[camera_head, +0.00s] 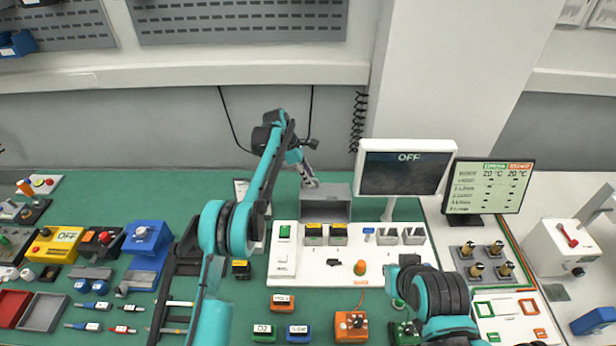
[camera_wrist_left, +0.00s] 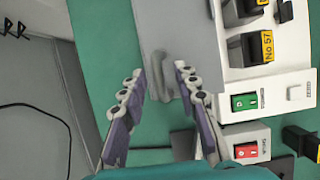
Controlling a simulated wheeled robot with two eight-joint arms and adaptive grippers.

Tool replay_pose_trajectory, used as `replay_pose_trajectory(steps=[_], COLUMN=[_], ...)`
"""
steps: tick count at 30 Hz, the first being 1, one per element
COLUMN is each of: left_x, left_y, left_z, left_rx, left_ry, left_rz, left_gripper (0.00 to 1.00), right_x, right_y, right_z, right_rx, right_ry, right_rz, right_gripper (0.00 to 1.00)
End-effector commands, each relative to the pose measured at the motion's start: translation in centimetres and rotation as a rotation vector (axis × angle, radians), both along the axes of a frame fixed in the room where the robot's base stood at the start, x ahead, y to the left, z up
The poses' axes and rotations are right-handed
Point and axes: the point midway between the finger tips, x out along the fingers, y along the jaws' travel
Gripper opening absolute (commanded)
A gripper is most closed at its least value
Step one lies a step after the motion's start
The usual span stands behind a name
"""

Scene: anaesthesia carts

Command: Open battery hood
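The battery hood (camera_head: 325,205) is a grey box-like cover at the back of the white panel (camera_head: 350,270). In the left wrist view the hood (camera_wrist_left: 185,25) shows as a grey surface with a small handle-like part (camera_wrist_left: 162,68). My left gripper (camera_head: 309,178) is at the hood's upper left in the head view. In the left wrist view its fingers (camera_wrist_left: 160,75) are apart, one on each side of the handle; whether they touch it I cannot tell. My right gripper (camera_head: 398,275) is low over the panel's right side, its fingertips unclear.
Batteries with yellow labels (camera_head: 314,234) stand in front of the hood. A monitor reading OFF (camera_head: 405,172) stands to its right. A green switch (camera_head: 284,231) is at the panel's left. Coloured boxes (camera_head: 282,303) lie in front; green table is clear behind on the left.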

Motion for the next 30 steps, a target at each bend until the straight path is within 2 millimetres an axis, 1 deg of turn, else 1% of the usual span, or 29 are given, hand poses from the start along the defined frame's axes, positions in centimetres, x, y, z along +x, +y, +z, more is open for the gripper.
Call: replay_pose_trajectory(steps=[5, 8, 11, 18, 21, 25, 30], left_x=[0.0, 0.0, 0.0, 0.0, 0.0, 0.1, 0.0], left_y=[0.1, 0.4, 1.0, 3.0, 3.8, 4.3, 4.6], left_z=[0.0, 0.7, 2.2, 7.2, 8.9, 10.3, 11.0], left_rx=[0.001, 0.001, 0.001, 0.001, 0.001, 0.000, 0.000], left_ry=[0.001, 0.001, 0.001, 0.001, 0.001, 0.001, 0.001], left_rz=[0.000, 0.000, 0.001, 0.001, 0.001, 0.000, 0.000], left_gripper=[0.30, 0.30, 0.30, 0.30, 0.30, 0.30, 0.30], right_x=[0.0, 0.0, 0.0, 0.0, 0.0, 0.0, 0.0], right_y=[0.0, 0.0, 0.0, 0.0, 0.0, 0.0, 0.0], right_z=[0.0, 0.0, 0.0, 0.0, 0.0, 0.0, 0.0], right_rx=[0.000, 0.000, 0.000, 0.000, 0.000, 0.000, 0.000], right_ry=[0.000, 0.000, 0.000, 0.000, 0.000, 0.000, 0.000], right_rz=[0.000, 0.000, 0.000, 0.000, 0.000, 0.000, 0.000], right_gripper=[0.00, 0.00, 0.00, 0.00, 0.00, 0.00, 0.00])
